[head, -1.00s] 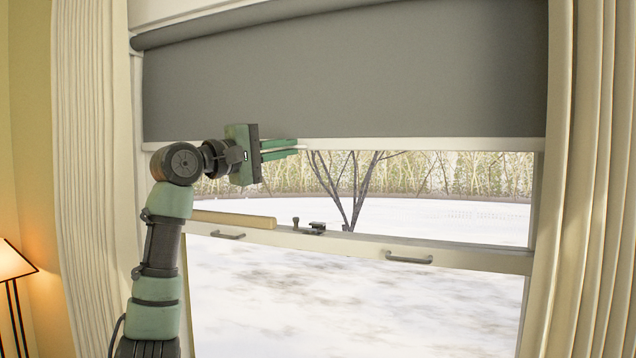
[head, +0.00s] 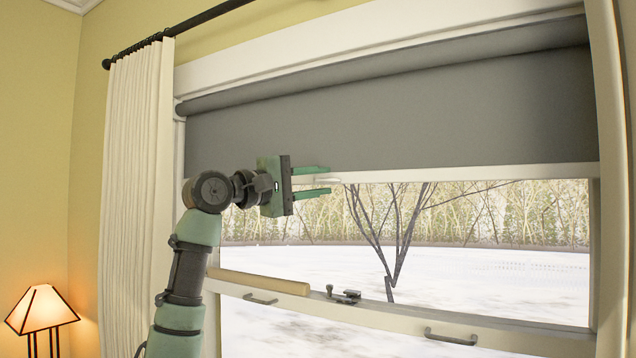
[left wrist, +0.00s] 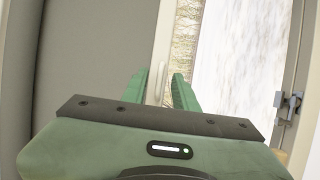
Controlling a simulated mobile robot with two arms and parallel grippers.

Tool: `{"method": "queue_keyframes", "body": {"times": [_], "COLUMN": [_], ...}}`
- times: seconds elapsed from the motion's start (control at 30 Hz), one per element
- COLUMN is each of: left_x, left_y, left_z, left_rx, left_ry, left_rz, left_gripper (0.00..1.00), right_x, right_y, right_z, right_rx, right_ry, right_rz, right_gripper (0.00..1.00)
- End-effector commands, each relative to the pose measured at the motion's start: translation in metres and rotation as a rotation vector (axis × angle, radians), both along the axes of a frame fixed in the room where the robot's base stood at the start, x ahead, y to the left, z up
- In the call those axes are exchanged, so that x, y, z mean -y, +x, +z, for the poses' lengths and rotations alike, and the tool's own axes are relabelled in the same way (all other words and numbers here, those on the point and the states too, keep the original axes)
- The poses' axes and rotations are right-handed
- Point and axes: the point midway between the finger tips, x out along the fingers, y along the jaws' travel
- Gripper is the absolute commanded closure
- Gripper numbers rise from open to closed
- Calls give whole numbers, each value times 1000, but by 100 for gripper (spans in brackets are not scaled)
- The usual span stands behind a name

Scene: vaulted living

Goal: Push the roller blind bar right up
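The roller blind (head: 400,120) is a dark grey sheet hanging partway down the window. A pale bar (head: 450,174) runs along its bottom edge. My left gripper (head: 325,180) is at the left part of this bar. Its two green fingers are apart, one at about the bar's height and one below it. A small white part of the bar lies between the fingertips. In the left wrist view the bar (left wrist: 163,40) runs away between the open fingers (left wrist: 162,80); I cannot tell whether they touch it. My right gripper is not in view.
The window sash rail (head: 390,317) crosses below, with handles and a latch (head: 345,295). A white curtain (head: 140,180) hangs at the left beside a lit lamp (head: 42,308). The space between the bar and the sash rail is clear glass.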

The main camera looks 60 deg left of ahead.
Motion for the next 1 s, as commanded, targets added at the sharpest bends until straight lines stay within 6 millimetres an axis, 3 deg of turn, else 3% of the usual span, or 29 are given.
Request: {"method": "queue_keyframes", "body": {"times": [0.33,0.7,1.0], "left_x": [0,9,12], "left_y": [-4,-60,-76], "left_z": [-2,-11,-10], "left_rx": [1,1,-1], "left_ry": [1,1,0], "left_rz": [1,2,0], "left_gripper": [71,71,71], "right_x": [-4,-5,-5], "right_y": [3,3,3], "right_z": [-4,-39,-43], "right_rx": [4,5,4], "right_ry": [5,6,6], "right_rz": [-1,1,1], "right_gripper": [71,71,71]}}
